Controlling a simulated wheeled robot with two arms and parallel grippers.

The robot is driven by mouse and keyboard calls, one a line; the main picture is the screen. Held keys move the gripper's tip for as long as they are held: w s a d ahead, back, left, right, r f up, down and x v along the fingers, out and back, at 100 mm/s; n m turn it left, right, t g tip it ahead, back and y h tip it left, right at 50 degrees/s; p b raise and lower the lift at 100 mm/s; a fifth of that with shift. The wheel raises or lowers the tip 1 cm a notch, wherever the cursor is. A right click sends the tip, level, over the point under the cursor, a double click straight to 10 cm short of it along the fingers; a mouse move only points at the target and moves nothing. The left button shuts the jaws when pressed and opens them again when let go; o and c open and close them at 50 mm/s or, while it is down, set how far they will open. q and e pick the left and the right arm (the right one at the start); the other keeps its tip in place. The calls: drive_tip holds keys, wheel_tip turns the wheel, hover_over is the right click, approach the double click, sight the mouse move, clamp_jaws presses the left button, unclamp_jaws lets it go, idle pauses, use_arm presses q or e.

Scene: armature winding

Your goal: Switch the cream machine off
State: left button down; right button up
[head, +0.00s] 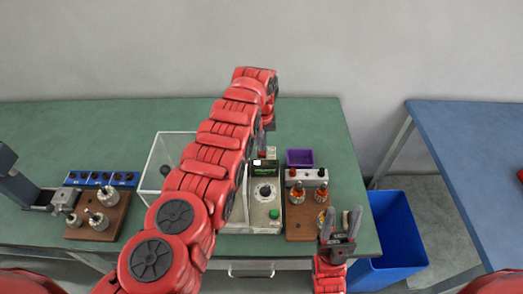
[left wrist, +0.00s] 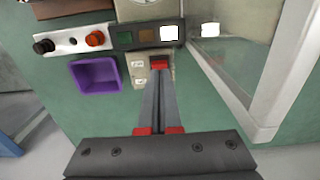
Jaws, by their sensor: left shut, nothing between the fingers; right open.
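The cream machine (head: 262,218) stands near the table's middle, with a dial, a green button and a small dark display panel. In the left wrist view, a red switch (left wrist: 159,66) sits on a cream block (left wrist: 139,72) behind the dark panel (left wrist: 150,35). My left gripper (head: 263,148) is shut and empty, pointing down behind the machine. Its fingertips (left wrist: 160,80) are at the red switch; I cannot tell whether they touch it. My right gripper (head: 340,222) is open and empty, near the table's front right edge.
A clear-walled enclosure (head: 158,150) adjoins the machine's left side. A purple bin (head: 300,158), a terminal strip (head: 307,175) and a wooden board (head: 298,222) with armatures lie to the right. Another board (head: 92,232) is at left. A blue bin (head: 397,240) stands beside the table.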

use_arm(q)
drive_tip(key=shift+f+b, duration=0.5)
drive_tip(key=shift+f, duration=0.05)
drive_tip(key=shift+r, duration=0.1)
wheel_tip(320, 180, up, 7)
drive_tip(key=p, duration=0.6)
drive_tip(key=shift+p, duration=0.4)
